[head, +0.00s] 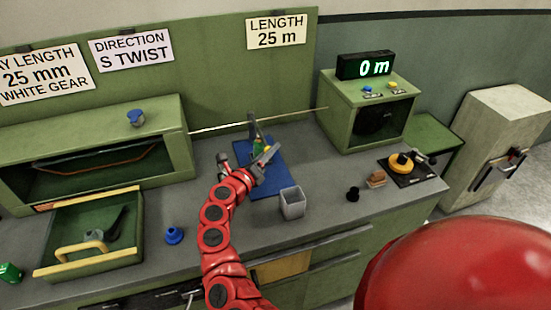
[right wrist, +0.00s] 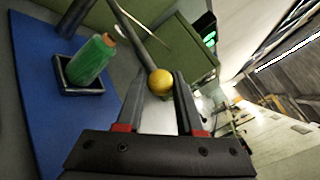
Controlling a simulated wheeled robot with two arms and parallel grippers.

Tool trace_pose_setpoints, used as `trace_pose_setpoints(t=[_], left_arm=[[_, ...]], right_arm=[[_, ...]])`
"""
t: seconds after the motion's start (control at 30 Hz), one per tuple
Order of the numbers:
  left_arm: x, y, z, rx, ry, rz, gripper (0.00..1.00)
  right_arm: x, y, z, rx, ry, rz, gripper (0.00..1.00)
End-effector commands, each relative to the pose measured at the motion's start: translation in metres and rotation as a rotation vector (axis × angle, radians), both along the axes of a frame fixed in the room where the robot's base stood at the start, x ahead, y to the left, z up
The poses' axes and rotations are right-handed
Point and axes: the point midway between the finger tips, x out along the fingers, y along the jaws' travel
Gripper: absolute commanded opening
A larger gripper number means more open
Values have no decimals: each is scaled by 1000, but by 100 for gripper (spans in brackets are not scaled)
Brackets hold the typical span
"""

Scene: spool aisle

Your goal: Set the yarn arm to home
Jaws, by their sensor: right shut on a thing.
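The yarn arm is a grey bar with a yellow ball knob (right wrist: 161,82) at its end. In the right wrist view the knob sits between the fingertips of my right gripper (right wrist: 159,78), which is shut on it. In the head view my right gripper (head: 265,153) is over the blue mat (head: 272,182), and its fingers partly hide the yarn arm. A green spool (right wrist: 91,60) stands upright in a small dark square holder on the mat, beside the gripper. My left gripper is not in view.
A green box with a "0 m" display (head: 373,66) stands right of the mat. A thin rod (head: 215,129) runs behind the mat. An open drawer (head: 92,258) is at left.

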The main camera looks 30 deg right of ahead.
Motion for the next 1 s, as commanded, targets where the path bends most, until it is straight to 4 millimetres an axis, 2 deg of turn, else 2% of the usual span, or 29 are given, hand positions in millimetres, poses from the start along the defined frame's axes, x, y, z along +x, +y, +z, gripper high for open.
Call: trace_pose_setpoints(t=[0.03, 0.17, 0.63, 0.67, 0.7, 0.8, 1.0], left_arm=[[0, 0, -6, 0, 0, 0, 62], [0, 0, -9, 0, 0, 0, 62], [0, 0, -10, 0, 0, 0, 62], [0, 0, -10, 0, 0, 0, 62], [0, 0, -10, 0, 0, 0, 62], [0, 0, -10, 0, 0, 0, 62], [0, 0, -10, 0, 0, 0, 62]], right_arm=[[5, 4, 7, -14, -12, 2, 0], [5, 6, 9, -14, -12, -22, 0], [7, 10, 11, -13, -12, -24, 0], [7, 10, 11, -13, -12, -24, 40], [7, 10, 11, -13, -12, -25, 47], [7, 9, 10, -12, -11, -26, 65], [5, 8, 6, -9, -7, -31, 66]])
